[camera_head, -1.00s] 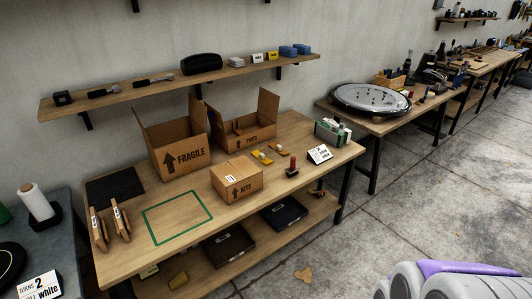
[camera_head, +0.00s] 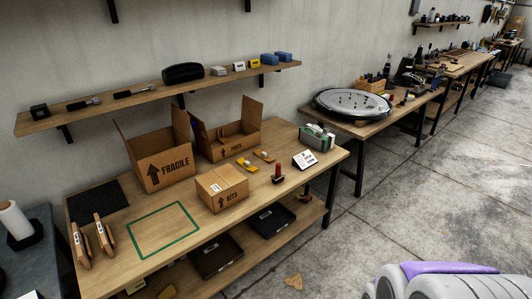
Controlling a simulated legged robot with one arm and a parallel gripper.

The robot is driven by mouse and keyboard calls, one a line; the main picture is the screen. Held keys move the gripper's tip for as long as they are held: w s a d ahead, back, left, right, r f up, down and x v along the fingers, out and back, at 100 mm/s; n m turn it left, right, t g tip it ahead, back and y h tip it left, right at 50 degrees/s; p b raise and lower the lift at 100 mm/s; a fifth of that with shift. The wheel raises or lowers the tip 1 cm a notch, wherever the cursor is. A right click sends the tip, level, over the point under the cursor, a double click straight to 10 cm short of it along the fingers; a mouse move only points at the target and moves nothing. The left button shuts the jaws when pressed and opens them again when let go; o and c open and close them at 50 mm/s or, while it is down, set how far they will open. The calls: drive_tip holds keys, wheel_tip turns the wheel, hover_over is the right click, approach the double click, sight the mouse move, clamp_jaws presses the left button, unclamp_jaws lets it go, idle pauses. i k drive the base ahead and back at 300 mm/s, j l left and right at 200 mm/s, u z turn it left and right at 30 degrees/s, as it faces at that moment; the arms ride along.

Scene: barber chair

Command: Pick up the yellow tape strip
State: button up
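I cannot pick out a yellow tape strip for certain. A small flat yellow piece (camera_head: 245,169) with a pale part on it lies on the wooden workbench (camera_head: 108,272), behind the closed KITS box (camera_head: 221,188). A similar orange-yellow piece (camera_head: 264,156) with a pale part lies just right of it. Both are too small to make out in detail. My gripper is not in view, and nothing shows it near these pieces.
Open FRAGILE (camera_head: 164,172) and PARTS (camera_head: 234,151) boxes stand behind. A red-handled stamp (camera_head: 278,174), white sign (camera_head: 306,159) and green-grey dispenser (camera_head: 317,138) are to the right. A green outline (camera_head: 164,230) surrounds bare tabletop. Open concrete floor (camera_head: 385,225) lies in front.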

sight(246, 165)
drive_tip(key=i+l+u, duration=0.3)
drive_tip(key=i, duration=0.6)
drive_tip(key=i+l+u, duration=0.35)
drive_tip(key=i+l, duration=0.15)
drive_tip(key=i, duration=0.35)
drive_tip(key=i+l+u, duration=0.3)
drive_tip(key=i+l, duration=0.4)
drive_tip(key=i, duration=0.05)
